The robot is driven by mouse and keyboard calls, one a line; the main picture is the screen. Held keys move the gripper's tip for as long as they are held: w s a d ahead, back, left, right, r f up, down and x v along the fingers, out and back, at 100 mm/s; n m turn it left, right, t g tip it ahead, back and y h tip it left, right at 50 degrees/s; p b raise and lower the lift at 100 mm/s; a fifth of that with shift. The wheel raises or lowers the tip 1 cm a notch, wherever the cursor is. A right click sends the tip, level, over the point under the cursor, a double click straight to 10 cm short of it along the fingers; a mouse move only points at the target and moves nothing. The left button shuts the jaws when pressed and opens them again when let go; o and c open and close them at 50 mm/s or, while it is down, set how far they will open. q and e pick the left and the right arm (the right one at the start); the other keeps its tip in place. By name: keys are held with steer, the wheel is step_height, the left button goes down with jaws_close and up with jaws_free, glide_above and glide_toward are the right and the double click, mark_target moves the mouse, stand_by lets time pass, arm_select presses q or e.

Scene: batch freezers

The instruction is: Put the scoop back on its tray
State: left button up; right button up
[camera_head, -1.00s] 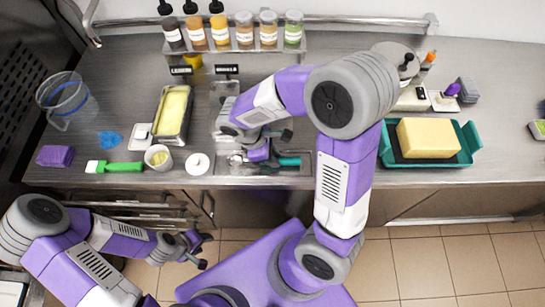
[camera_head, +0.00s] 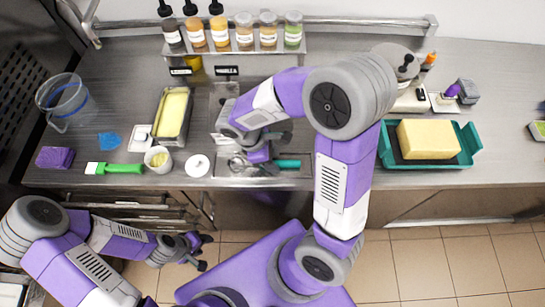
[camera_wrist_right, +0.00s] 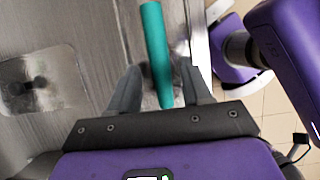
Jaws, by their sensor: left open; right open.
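The scoop shows as a teal handle (camera_head: 288,163) near the counter's front edge, with a shiny metal part (camera_head: 238,164) to its left. It lies over a shallow metal tray (camera_head: 300,181); exact contact is unclear. My right gripper (camera_head: 266,165) is open, low over the scoop and covering its middle. In the right wrist view, the teal handle (camera_wrist_right: 155,45) runs between the spread fingertips (camera_wrist_right: 158,75), with gaps on both sides. My left gripper (camera_head: 203,252) is open and empty, in front of the counter over the floor.
A white round lid (camera_head: 197,165), a small cup (camera_head: 158,159) and a green-handled brush (camera_head: 115,168) lie left of the scoop. A teal tray (camera_head: 470,135) with a yellow block (camera_head: 428,138) stands to the right. A bottle shelf (camera_head: 235,53) is at the back.

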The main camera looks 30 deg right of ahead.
arm_select(q)
step_height(320, 180, up, 3)
steer(key=p, duration=0.3)
arm_select(e)
steer(key=v, duration=1.2)
steer(key=shift+d, duration=0.1)
